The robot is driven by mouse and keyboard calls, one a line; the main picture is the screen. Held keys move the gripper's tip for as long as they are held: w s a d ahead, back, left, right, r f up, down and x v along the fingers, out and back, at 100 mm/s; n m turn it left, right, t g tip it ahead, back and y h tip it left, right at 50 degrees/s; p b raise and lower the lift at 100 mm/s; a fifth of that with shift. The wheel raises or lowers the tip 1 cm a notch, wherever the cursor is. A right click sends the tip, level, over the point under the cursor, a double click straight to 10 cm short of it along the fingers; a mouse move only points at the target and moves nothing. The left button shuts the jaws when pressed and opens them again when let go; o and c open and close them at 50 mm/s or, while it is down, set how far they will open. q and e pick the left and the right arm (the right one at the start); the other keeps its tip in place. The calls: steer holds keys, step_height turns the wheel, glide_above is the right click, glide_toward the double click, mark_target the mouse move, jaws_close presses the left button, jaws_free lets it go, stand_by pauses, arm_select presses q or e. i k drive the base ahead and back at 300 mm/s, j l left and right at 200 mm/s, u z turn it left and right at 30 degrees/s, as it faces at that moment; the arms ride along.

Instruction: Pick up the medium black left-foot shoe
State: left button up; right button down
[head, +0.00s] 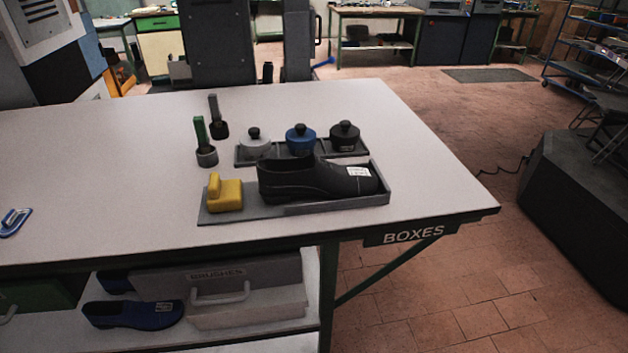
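A black shoe (315,181) lies on a grey tray (262,212) near the right end of the white table. Its toe points right and a small white label is on its toe end. The label is too small to read, so I cannot tell its size or foot. A yellow block with a raised grip (225,194) sits on the tray's left part, just left of the shoe's heel. Neither of my grippers is in view.
Behind the shoe, a dark rack (243,157) holds white, blue and black lidded pots. Two upright brushes (206,155) stand left of it. A blue shoe (132,314) and a brushes box (246,306) are on the lower shelf. The table's left (100,170) is mostly clear.

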mark_target(312, 175)
steer(key=i+l+u, duration=0.15)
steer(key=l+u, duration=0.15)
steer(key=i+l+u, duration=0.1)
steer(key=l+u, duration=0.2)
steer(key=l, duration=0.15)
steer(key=i+l+u, duration=0.1)
steer(key=l+u, duration=0.2)
steer(key=l, duration=0.1)
